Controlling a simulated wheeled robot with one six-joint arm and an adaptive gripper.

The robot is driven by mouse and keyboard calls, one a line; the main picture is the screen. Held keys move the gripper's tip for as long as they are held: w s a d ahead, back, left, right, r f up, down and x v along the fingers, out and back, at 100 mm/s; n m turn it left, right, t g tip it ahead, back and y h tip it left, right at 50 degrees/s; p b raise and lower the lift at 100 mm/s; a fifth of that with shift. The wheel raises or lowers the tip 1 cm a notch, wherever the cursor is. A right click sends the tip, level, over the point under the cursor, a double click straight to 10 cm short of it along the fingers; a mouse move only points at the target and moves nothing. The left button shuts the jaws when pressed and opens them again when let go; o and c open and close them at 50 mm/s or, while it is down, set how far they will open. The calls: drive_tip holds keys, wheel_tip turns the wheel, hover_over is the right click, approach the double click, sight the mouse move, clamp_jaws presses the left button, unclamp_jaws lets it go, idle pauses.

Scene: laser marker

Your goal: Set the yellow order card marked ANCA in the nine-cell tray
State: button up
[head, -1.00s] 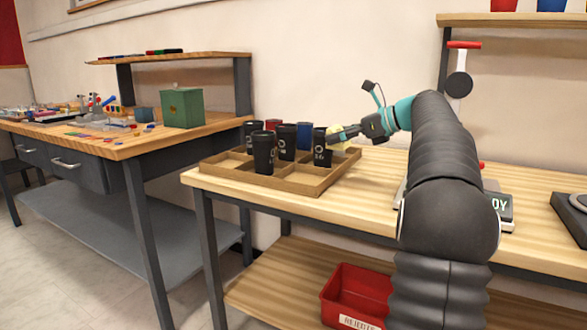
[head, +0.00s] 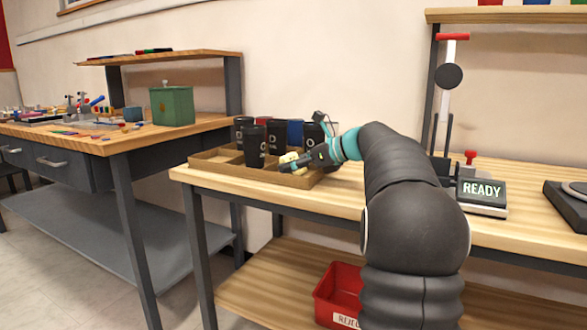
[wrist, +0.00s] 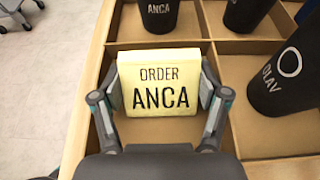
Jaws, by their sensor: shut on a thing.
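The yellow order card (wrist: 160,82), printed ORDER ANCA, is held upright between the two fingers of my gripper (wrist: 160,95). In the head view my gripper (head: 296,164) is shut on the card (head: 288,158) at the front right of the nine-cell tray (head: 225,169). In the wrist view the card is over a front cell of the tray (wrist: 275,136); I cannot tell whether it touches the cell floor. A black cup marked ANCA (wrist: 158,14) stands in the cell just beyond. A black cup marked OLAV (wrist: 288,75) stands in a cell to the right.
Several black cups and a blue one (head: 295,132) stand in the tray. A green box (head: 172,106) is on the left bench. A READY display (head: 482,192) stands to the right of my arm. A red bin (head: 338,290) is on the lower shelf.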

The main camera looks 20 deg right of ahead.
drive_tip(key=shift+f, duration=0.1)
drive_tip(key=o, duration=0.9)
drive_tip(key=shift+s+d+r, duration=0.15)
drive_tip(key=shift+s+r, duration=0.05)
drive_tip(key=shift+r, duration=0.05)
drive_tip(key=p+v, duration=0.2)
drive_tip(key=v, duration=0.9)
drive_tip(key=shift+s+d+r, duration=0.1)
drive_tip(key=shift+s+r, duration=0.05)
drive_tip(key=shift+r, duration=0.05)
